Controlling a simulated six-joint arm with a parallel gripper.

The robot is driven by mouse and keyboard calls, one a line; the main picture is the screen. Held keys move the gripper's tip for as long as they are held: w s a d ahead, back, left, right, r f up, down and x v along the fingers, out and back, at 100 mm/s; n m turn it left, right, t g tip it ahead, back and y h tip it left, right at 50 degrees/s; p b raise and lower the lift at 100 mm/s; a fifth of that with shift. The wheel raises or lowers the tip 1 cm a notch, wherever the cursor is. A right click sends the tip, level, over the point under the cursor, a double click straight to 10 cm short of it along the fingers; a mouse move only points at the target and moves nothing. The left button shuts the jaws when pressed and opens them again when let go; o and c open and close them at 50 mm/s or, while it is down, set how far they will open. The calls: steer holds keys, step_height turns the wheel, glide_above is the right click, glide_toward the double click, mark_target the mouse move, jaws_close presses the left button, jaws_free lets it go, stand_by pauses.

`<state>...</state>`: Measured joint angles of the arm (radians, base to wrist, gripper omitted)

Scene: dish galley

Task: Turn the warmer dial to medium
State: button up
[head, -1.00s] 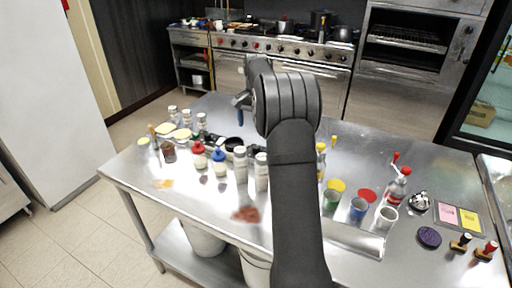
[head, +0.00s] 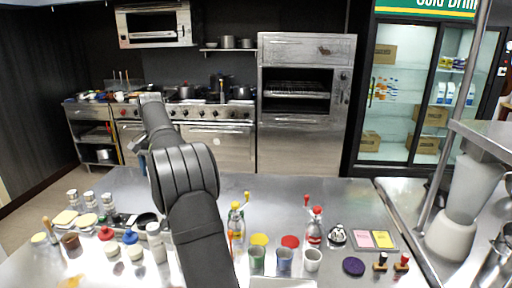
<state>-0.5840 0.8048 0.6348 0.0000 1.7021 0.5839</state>
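I cannot make out a warmer dial marked with settings in the head view. My gripper (head: 139,147) is at the far end of my dark arm, on the left, above the far side of the steel table (head: 345,205). Its fingers are mostly hidden behind the wrist, and only a small bluish part shows. I cannot tell whether it is open or shut. The range (head: 215,135) along the back wall has a row of small knobs (head: 232,114) on its front, too small to read. My arm covers part of the table.
Shakers, jars and lidded pots (head: 110,250) crowd the table's left. Cups (head: 284,260), bottles (head: 314,228), coloured discs and a purple round pad (head: 353,266) stand right of my arm. A blender (head: 455,210) is at far right. The table's back right is clear.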

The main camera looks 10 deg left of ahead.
steer(key=c, duration=0.9)
steer(key=s+f+m+t, duration=0.2)
steer(key=s+m, duration=0.2)
steer(key=m, duration=1.3)
steer(key=s+f+m+t, duration=0.1)
steer(key=s+m+t, duration=0.2)
steer(key=m, duration=1.4)
steer(key=shift+c, duration=0.2)
steer(key=x, duration=1.1)
steer(key=s+x, duration=0.1)
steer(key=x, duration=0.5)
steer(key=shift+w+f, duration=0.15)
steer(key=shift+f, duration=0.3)
steer(key=shift+c, duration=0.2)
steer(key=c, duration=1)
